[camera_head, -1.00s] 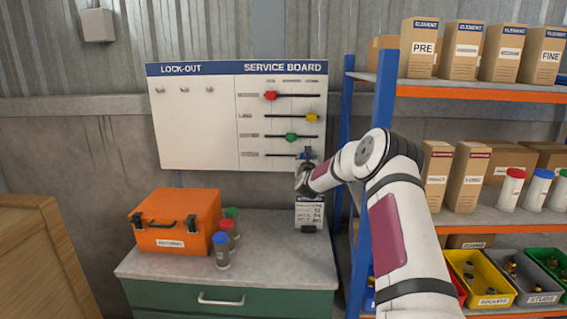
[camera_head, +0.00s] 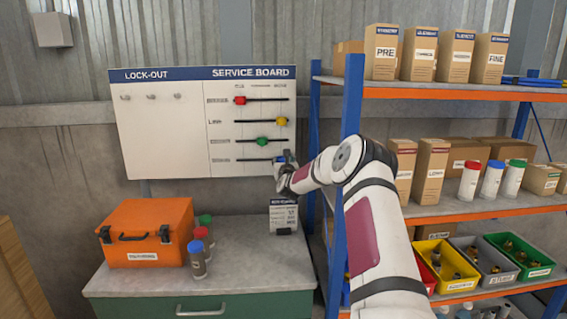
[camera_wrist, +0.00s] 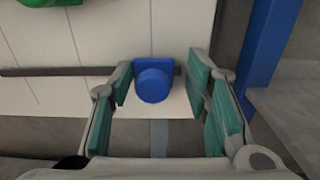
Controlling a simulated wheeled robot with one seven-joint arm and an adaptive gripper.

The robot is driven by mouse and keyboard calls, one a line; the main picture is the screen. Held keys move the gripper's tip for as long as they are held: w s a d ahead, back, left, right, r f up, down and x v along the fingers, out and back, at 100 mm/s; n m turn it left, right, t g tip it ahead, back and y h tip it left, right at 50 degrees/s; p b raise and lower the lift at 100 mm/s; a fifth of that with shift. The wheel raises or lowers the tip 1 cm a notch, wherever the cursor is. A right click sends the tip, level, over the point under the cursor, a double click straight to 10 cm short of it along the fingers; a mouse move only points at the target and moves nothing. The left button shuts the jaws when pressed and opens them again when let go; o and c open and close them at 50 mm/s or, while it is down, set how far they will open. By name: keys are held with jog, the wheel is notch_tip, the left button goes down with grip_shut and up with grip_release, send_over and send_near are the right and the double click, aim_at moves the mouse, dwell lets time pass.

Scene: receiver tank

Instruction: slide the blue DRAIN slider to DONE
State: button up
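The blue DRAIN slider (camera_wrist: 153,84) has a round knob on a square plate and sits on a dark horizontal track (camera_wrist: 50,71) in the wrist view. My gripper (camera_wrist: 160,80) is open, with one green-padded finger on each side of the knob. Gaps show between the knob and both fingers. In the head view my gripper (camera_head: 285,166) is at the right end of the lowest track on the service board (camera_head: 225,130). It largely hides the slider there. The column labels above the tracks are too small to read.
Red (camera_head: 240,101), yellow (camera_head: 281,121) and green (camera_head: 262,141) sliders sit on the tracks above. A blue shelf post (camera_head: 344,180) stands close right of the board. Below is a bench (camera_head: 240,255) with an orange case (camera_head: 148,230), bottles and a tag holder (camera_head: 284,218).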

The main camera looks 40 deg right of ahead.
jog(key=v, duration=1.2)
jog(key=shift+a, duration=0.1)
dwell(0.4)
